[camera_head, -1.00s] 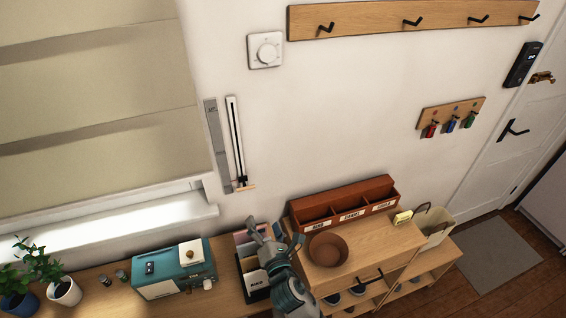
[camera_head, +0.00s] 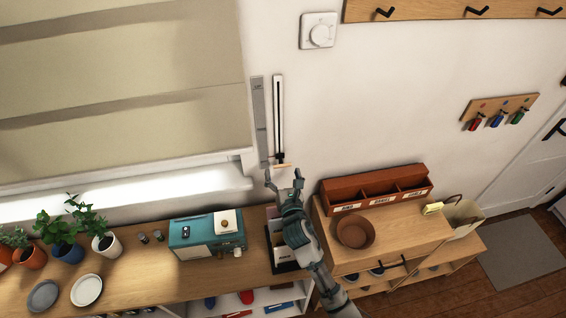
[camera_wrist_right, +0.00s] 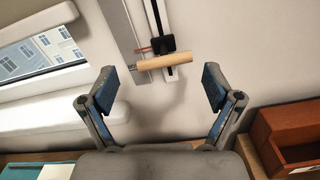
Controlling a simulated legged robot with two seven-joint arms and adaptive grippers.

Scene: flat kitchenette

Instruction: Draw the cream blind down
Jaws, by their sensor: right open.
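The cream blind (camera_head: 120,80) hangs over the window at the left, its lower edge a little above the sill. Beside it on the wall is a white vertical track with a dark slot (camera_head: 278,115) and a grey marked strip (camera_head: 260,120). A black slider (camera_wrist_right: 160,44) with a wooden handle (camera_wrist_right: 164,62) sits near the track's lower end. My right gripper (camera_head: 284,174) is at the handle in the head view. In the right wrist view my right gripper (camera_wrist_right: 160,92) is open and empty, with the handle ahead of and above its fingertips. My left gripper is out of view.
A wooden counter (camera_head: 150,285) below holds a teal box (camera_head: 207,240), potted plants and plates. A red-brown organizer (camera_head: 375,190) and a brown bowl (camera_head: 355,231) stand on the cabinet at right.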

